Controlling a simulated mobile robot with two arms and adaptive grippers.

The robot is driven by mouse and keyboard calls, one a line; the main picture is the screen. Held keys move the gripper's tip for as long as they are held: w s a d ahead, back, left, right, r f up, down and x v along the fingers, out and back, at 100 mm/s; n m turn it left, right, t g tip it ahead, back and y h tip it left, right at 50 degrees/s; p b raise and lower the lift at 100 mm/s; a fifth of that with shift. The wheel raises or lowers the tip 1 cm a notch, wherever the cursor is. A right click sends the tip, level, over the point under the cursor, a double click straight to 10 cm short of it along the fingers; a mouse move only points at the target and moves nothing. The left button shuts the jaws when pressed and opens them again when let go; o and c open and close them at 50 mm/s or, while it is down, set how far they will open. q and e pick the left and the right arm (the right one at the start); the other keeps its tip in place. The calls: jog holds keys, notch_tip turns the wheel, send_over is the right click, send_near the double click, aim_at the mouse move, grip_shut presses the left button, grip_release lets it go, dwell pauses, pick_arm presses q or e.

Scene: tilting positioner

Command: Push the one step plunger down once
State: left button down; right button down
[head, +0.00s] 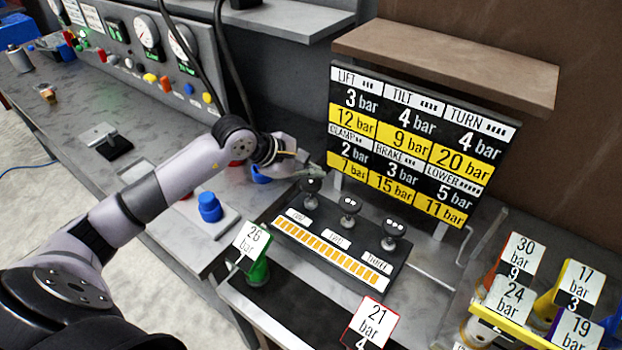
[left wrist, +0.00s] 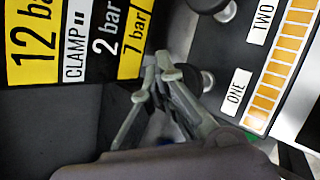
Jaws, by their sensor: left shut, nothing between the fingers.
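A dark box (head: 325,262) on the bench carries three black plungers in a row, with labels that read ONE, TWO and THREE. The one step plunger (head: 311,187) is the leftmost and stands up. It also shows in the left wrist view (left wrist: 208,81), partly behind a finger. My left gripper (head: 312,172) is shut and empty, its tips at the top of this plunger. In the left wrist view the closed fingertips (left wrist: 166,72) lie just left of the plunger; I cannot tell whether they touch it. My right gripper is out of view.
The middle plunger (head: 349,204) and the right plunger (head: 391,230) stand close by. A pressure sign board (head: 407,140) rises behind the box, near my gripper.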

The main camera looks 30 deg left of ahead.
aim_at(312, 184)
pick_arm(q)
jog(key=shift+r+p, duration=1.05)
jog(key=shift+r, duration=1.5)
